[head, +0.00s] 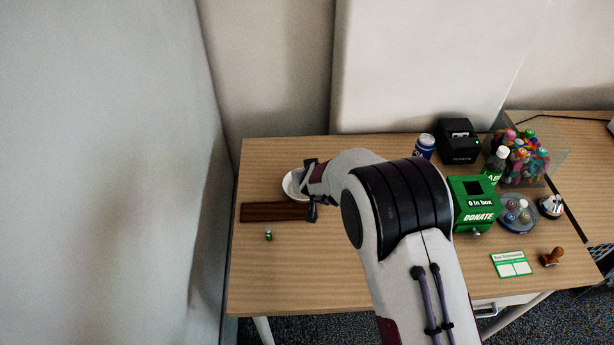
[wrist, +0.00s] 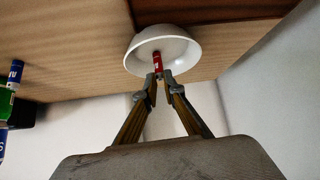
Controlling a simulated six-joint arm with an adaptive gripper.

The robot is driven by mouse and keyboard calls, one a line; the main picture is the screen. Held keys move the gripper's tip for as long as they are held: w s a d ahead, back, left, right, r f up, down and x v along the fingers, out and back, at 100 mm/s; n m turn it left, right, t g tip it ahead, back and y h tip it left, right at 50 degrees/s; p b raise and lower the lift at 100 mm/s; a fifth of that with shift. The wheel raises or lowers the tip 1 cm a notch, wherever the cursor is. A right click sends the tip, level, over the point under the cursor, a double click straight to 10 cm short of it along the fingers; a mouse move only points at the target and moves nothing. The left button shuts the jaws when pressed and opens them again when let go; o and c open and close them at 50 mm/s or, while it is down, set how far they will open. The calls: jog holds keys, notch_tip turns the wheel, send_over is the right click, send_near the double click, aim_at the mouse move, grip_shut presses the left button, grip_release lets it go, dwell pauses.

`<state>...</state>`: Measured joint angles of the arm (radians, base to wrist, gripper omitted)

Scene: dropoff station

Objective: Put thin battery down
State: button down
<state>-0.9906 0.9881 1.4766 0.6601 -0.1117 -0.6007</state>
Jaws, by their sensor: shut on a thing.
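In the wrist view my gripper (wrist: 159,78) is shut on a thin battery (wrist: 157,62), which is small and red. The battery shows in front of the inside of a white bowl (wrist: 176,48). I cannot tell whether it touches the bowl. In the head view the white bowl (head: 288,186) is at the left of the table, partly hidden behind my gripper (head: 309,206). The held battery is hidden in the head view.
A dark wooden board (head: 270,212) and a small green battery-like item (head: 268,234) lie near the bowl. A green donate box (head: 474,206), a blue can (head: 425,145) and a black printer (head: 460,142) stand to the right. The front left of the table (head: 300,275) is clear.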

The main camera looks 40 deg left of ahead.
jog(key=shift+f, duration=0.1)
jog(key=c, duration=2.1)
grip_release()
jog(key=shift+c, duration=0.2)
jog(key=shift+s+d+r, duration=0.25)
jog(key=shift+d+r, duration=0.05)
jog(key=shift+r, duration=0.3)
jog(key=v, duration=1)
jog(key=shift+d+r, duration=0.2)
jog(key=shift+r, duration=0.05)
jog(key=shift+s, duration=0.15)
